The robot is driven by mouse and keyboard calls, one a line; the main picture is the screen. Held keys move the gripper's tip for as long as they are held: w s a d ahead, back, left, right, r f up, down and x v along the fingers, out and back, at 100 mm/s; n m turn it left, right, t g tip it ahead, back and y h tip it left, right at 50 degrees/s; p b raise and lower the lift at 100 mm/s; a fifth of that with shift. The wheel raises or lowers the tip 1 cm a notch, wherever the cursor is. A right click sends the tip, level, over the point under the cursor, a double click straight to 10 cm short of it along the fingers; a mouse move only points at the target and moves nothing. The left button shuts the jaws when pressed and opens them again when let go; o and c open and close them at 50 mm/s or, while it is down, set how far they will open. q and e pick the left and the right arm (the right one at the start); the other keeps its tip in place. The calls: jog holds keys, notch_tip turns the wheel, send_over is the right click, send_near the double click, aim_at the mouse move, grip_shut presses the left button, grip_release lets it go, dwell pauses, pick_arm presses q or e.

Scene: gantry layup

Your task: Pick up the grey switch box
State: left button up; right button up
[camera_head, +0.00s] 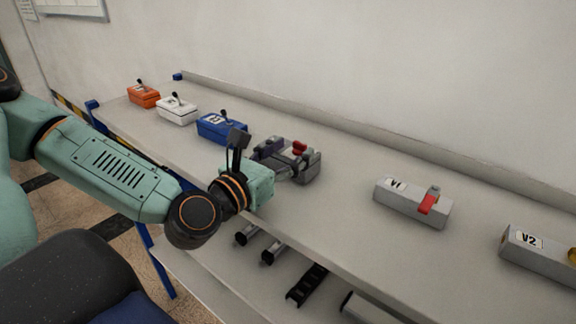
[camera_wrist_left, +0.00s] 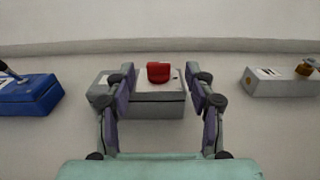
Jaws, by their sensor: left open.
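The grey switch box (camera_head: 312,163) with a red lever on top sits on the bench beside the blue box. My left gripper (camera_head: 286,160) is low at the bench, reaching in over its front edge, and partly hides the box. In the left wrist view the grey switch box (camera_wrist_left: 160,110) is centred, its red lever (camera_wrist_left: 159,72) at the top. The open fingers of my left gripper (camera_wrist_left: 160,85) reach along its left and right sides. Whether they touch it I cannot tell. My right gripper is not in view.
Blue (camera_head: 220,127), white (camera_head: 177,112) and orange (camera_head: 143,96) switch boxes stand to the left. Grey valve blocks V1 (camera_head: 405,203) and V2 (camera_head: 535,255) stand to the right. A wall and raised back edge run behind. Rollers lie on the shelf below.

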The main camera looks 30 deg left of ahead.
aim_at(298, 146)
pick_arm(q)
jog(key=shift+w+a+f+b, duration=0.15)
jog(key=shift+w+f+b, duration=0.2)
jog(key=shift+w+b, duration=0.65)
jog(key=shift+b, duration=0.15)
jog(key=shift+w+d+r+b, duration=0.15)
jog(key=shift+w+d+b, duration=0.15)
jog(key=shift+w, duration=0.25)
jog(key=shift+w+a, duration=0.15)
jog(key=shift+w, duration=0.45)
jog(key=shift+r, duration=0.1)
jog(key=shift+c, duration=0.2)
jog(key=shift+s, duration=0.15)
jog(key=c, duration=0.8)
grip_shut()
